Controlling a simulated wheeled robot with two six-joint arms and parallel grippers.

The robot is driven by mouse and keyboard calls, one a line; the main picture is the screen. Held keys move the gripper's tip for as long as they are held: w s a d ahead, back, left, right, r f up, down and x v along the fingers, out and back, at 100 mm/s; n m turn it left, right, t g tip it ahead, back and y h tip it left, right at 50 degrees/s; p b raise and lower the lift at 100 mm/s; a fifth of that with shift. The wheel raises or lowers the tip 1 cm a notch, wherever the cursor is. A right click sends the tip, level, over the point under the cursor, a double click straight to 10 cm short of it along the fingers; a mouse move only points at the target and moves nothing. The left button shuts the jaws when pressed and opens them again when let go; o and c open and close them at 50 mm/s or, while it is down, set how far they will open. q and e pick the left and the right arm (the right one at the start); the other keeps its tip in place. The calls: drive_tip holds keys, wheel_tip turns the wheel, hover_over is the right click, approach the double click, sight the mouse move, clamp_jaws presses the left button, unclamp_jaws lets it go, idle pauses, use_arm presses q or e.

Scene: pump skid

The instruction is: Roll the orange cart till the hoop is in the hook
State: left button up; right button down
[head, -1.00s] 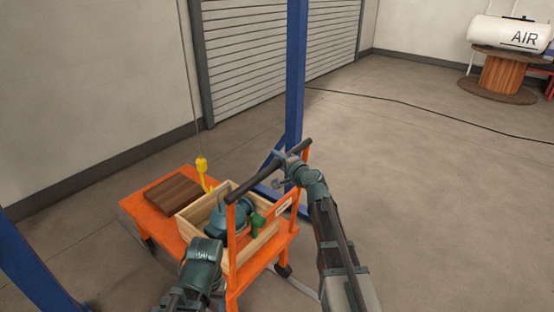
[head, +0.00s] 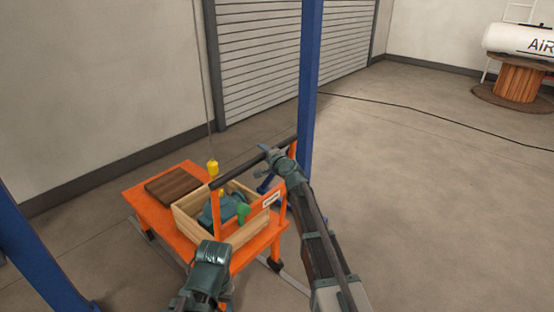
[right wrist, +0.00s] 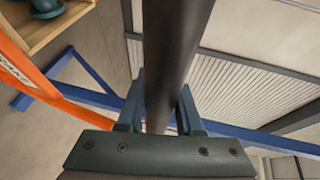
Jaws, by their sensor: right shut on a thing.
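The orange cart (head: 152,203) stands on the floor and carries a wooden crate (head: 248,231) with a teal pump (head: 208,212) inside. The yellow hook (head: 213,168) hangs on a cable; its lower part is partly hidden behind the cart's dark handle bar (head: 238,168). I cannot make out the hoop on the pump or whether it touches the hook. My right gripper (head: 271,153) is shut on the handle bar near its right end; the bar (right wrist: 172,60) also runs between the fingers (right wrist: 160,112) in the right wrist view. My left gripper (head: 208,252) is near the crate's front; its fingers are hidden.
A dark wooden board (head: 174,186) lies on the cart's far left. Blue posts (head: 310,90) stand beyond the cart and at the left (head: 35,255). A black cable (head: 440,118) crosses the floor, which is open at the right. An air tank (head: 515,38) stands far back.

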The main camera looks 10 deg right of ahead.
drive_tip(key=shift+s+d, duration=0.1)
drive_tip(key=c, duration=0.6)
unclamp_jaws()
drive_tip(key=p+v, duration=0.2)
drive_tip(key=v, duration=1.1)
drive_tip(key=shift+s+r, duration=0.1)
drive_tip(key=shift+s, duration=0.3)
